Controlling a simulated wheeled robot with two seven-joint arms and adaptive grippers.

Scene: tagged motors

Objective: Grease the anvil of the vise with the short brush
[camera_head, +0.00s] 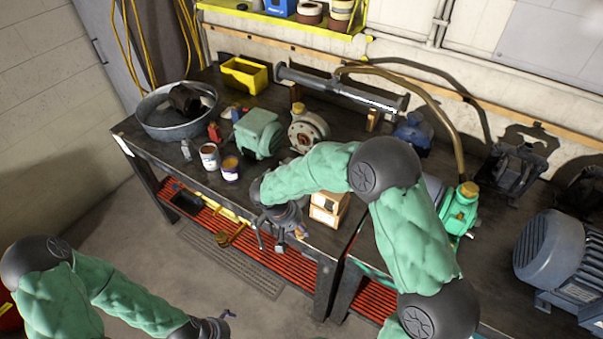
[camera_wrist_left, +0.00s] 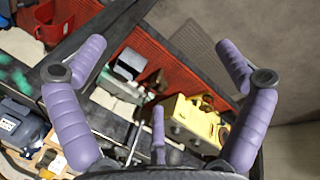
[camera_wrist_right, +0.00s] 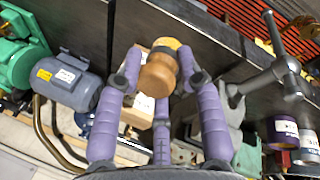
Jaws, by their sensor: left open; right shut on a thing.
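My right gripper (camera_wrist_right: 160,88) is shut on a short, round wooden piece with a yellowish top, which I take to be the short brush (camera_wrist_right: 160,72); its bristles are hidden. In the head view the right gripper (camera_head: 281,228) is at the front edge of the bench. The grey vise, with a T-shaped handle (camera_wrist_right: 287,76), is beside the right gripper in the right wrist view. The anvil is not clearly visible, and I cannot tell whether the brush touches it. My left gripper (camera_wrist_left: 158,85) is open and empty, low at the front in the head view (camera_head: 215,325).
Two open cans (camera_head: 209,156) (camera_head: 231,168) stand on the bench left of the right arm. Cardboard boxes (camera_head: 327,210) sit close right of the right gripper.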

